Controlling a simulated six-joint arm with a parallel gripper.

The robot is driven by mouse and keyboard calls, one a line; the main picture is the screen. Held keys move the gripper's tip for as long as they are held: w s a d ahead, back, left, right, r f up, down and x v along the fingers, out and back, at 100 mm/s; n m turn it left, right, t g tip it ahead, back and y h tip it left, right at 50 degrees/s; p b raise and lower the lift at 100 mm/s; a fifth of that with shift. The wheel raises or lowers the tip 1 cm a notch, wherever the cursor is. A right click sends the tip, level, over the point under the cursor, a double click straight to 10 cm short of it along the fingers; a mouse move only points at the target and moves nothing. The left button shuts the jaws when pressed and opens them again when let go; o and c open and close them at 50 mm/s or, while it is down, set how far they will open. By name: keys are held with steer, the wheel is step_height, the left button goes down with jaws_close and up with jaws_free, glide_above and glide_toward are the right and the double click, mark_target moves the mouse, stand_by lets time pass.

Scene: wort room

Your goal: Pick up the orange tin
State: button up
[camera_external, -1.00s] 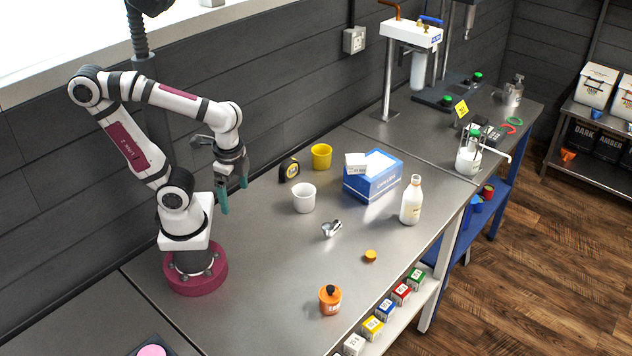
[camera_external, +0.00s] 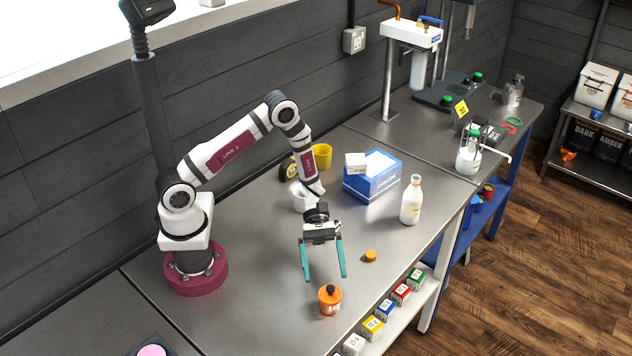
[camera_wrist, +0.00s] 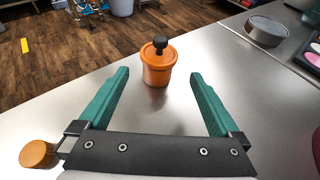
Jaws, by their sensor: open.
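The orange tin (camera_external: 330,300), with a black knob on its lid, stands upright near the front edge of the steel bench. It also shows in the wrist view (camera_wrist: 157,68), ahead of the fingertips and roughly centred between them. My gripper (camera_external: 326,278) hangs above the bench just behind the tin, its two teal fingers spread wide. In the wrist view my gripper (camera_wrist: 159,78) is open with nothing between the fingers; the tin lies beyond the tips, apart from them.
A small orange-yellow cap (camera_external: 370,256) lies right of my gripper. A white bottle (camera_external: 411,200), a blue box (camera_external: 372,178) and a yellow cup (camera_external: 321,157) stand farther back. A white cup is partly hidden by my arm. Small coloured boxes (camera_external: 385,309) sit on the shelf below the front edge.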

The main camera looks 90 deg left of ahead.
mark_target(330, 300)
steer(key=x, duration=0.2)
steer(key=f+x, duration=0.1)
steer(key=x, duration=0.5)
steer(key=shift+a+f, duration=0.2)
steer(key=shift+a, duration=0.05)
jaws_close()
steer(key=shift+w, duration=0.1)
